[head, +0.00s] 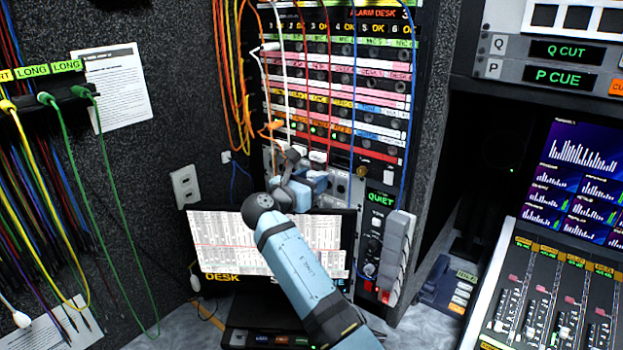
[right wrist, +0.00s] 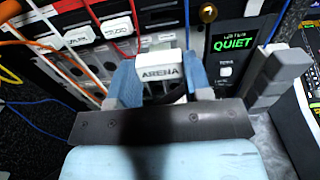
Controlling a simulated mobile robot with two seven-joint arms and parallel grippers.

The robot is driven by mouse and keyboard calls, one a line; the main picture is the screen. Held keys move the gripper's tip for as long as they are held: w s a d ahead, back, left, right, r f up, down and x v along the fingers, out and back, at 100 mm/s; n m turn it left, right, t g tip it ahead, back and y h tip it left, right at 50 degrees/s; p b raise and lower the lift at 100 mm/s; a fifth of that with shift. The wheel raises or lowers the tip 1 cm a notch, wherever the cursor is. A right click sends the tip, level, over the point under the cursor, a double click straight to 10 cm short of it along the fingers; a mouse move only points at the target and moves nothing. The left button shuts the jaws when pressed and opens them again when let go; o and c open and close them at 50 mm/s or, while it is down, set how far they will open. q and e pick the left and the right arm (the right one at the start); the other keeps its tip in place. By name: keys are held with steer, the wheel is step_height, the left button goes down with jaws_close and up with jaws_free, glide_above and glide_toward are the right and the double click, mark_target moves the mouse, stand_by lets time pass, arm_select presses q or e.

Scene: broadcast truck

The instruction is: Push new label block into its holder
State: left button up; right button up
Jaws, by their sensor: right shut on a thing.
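A white label block reading "ARENA" (right wrist: 160,66) is between the blue fingers of my right gripper (right wrist: 162,82) in the right wrist view. The gripper is shut on it, close in front of the rack's lower panel. In the head view my right gripper (head: 308,186) is at the foot of the rack, above the monitor, and hides most of the block. Two other white label blocks, one on the left (right wrist: 78,35) and one nearer (right wrist: 118,25), sit in the panel left of the held block. The holder behind the block is mostly hidden; I cannot tell whether the block touches it. My left gripper is out of view.
Orange, white, red and blue cables (head: 240,75) hang down the rack front. A green "QUIET" display (right wrist: 236,42) and grey blocks (right wrist: 278,75) stand to the right of the gripper. The monitor (head: 225,235) is below the gripper. A mixing desk (head: 550,295) is at the right.

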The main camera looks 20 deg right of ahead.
steer(key=shift+r+p, duration=0.2)
steer(key=shift+p, duration=0.15)
steer(key=shift+p+x, duration=0.45)
steer(key=shift+x, duration=2.35)
steer(key=shift+f, duration=0.2)
steer(key=shift+p, duration=0.55)
steer(key=shift+r, duration=0.1)
steer(key=shift+p, duration=0.5)
steer(key=shift+p, duration=0.45)
